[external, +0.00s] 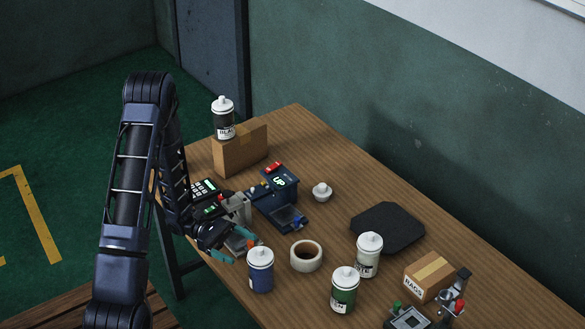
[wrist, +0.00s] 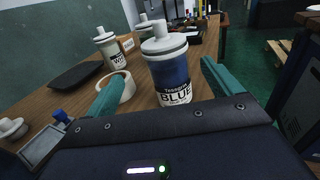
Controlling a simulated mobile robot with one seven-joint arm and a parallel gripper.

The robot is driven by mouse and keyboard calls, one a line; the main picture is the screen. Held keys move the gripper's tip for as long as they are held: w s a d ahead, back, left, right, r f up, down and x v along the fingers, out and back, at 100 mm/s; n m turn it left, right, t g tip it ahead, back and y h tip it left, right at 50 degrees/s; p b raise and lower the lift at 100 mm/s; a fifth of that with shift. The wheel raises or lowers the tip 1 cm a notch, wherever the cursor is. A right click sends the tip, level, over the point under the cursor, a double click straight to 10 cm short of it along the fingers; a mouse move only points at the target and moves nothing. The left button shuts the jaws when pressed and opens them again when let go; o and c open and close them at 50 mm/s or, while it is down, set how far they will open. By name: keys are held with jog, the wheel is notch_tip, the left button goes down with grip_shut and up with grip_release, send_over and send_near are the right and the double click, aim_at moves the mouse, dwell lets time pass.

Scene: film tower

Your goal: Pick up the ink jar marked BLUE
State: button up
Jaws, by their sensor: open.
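The jar marked BLUE (external: 261,278) stands upright on the wooden table (external: 310,122), near its left edge in the external view. It has a dark blue body, a white lid with a knob and a white label. In the wrist view the blue jar (wrist: 170,78) stands ahead, framed by the teal fingers, with its label facing me. My gripper (external: 241,249) is open and empty, low beside the jar on its far-left side in the external view. The gripper also shows in the wrist view (wrist: 162,72). I cannot tell whether the jar is between the fingertips.
A tape roll (external: 306,257) lies close to the blue jar. A green jar (external: 344,293) and a white jar (external: 369,257) stand to its right. A dark device marked UP (external: 281,184) and a cardboard box (external: 242,150) bearing a black jar (external: 223,118) are farther back.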

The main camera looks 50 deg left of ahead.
send_near(270, 267)
jog(key=shift+w+d+f, duration=0.2)
jog(key=shift+w+d, duration=0.3)
jog(key=shift+w+d+f, duration=0.2)
jog(key=shift+w+d, duration=0.3)
jog(key=shift+w, duration=0.05)
jog(key=shift+s+x, duration=0.2)
jog(key=shift+x, duration=1.2)
jog(key=shift+s+x, duration=0.15)
jog(key=shift+x, duration=1.3)
jog(key=shift+d, duration=0.1)
jog(key=c, duration=1.7)
